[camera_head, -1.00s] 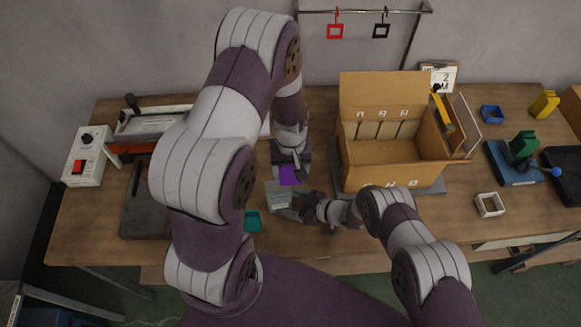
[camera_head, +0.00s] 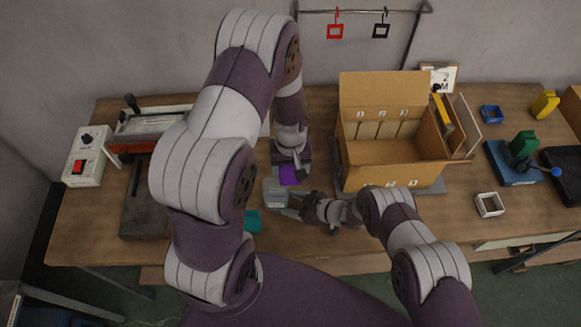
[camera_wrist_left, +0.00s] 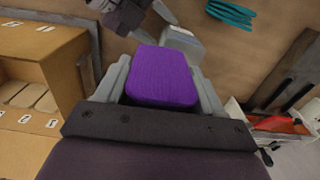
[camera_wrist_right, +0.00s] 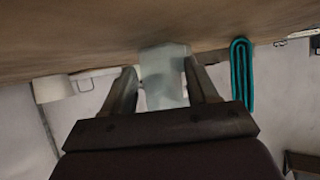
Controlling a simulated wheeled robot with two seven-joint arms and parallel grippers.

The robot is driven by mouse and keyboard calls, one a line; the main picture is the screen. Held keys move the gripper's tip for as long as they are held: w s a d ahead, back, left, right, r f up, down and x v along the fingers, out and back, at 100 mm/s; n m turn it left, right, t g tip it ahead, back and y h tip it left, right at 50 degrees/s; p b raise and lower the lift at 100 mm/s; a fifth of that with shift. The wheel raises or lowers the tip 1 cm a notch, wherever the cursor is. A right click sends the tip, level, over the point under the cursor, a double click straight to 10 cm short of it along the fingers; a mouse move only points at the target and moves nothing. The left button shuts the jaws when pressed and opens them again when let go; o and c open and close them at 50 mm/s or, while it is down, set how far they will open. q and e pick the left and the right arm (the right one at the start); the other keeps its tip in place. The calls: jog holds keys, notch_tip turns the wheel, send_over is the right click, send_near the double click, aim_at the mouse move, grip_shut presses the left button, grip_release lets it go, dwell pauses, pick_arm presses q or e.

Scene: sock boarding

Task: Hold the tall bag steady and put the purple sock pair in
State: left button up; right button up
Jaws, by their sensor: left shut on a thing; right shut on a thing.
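The purple sock pair (camera_wrist_left: 163,77) is a folded block between the fingers of my left gripper (camera_wrist_left: 163,85). It also shows in the head view (camera_head: 288,175), below the left wrist. The tall bag is pale and translucent and shows in the right wrist view (camera_wrist_right: 165,75) and the head view (camera_head: 275,192). My right gripper (camera_wrist_right: 165,88) is shut on it, with a finger on each side. In the left wrist view the bag (camera_wrist_left: 183,42) lies just past the sock's far end. I cannot tell whether they touch. The bag's mouth is not clear.
A folded teal sock pair (camera_head: 252,221) lies on the table (camera_head: 330,262) near the bag. An open cardboard box (camera_head: 392,172) with numbered slots stands to the right. A dark-plated press (camera_head: 145,205) and a white control box (camera_head: 88,157) are at the left.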

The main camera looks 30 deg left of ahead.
pick_arm(q)
jog(key=shift+a, duration=0.1)
jog(key=shift+m, duration=0.6)
jog(key=shift+s+a, duration=0.3)
jog(key=shift+a, duration=0.75)
jog(key=shift+s+a, duration=0.25)
jog(key=shift+a, duration=0.8)
jog(key=shift+f, duration=0.1)
notch_tip(320, 180, down, 8)
jog(key=o, duration=1.1)
jog(key=shift+o, duration=0.2)
jog(key=shift+r, duration=0.25)
notch_tip(320, 180, up, 12)
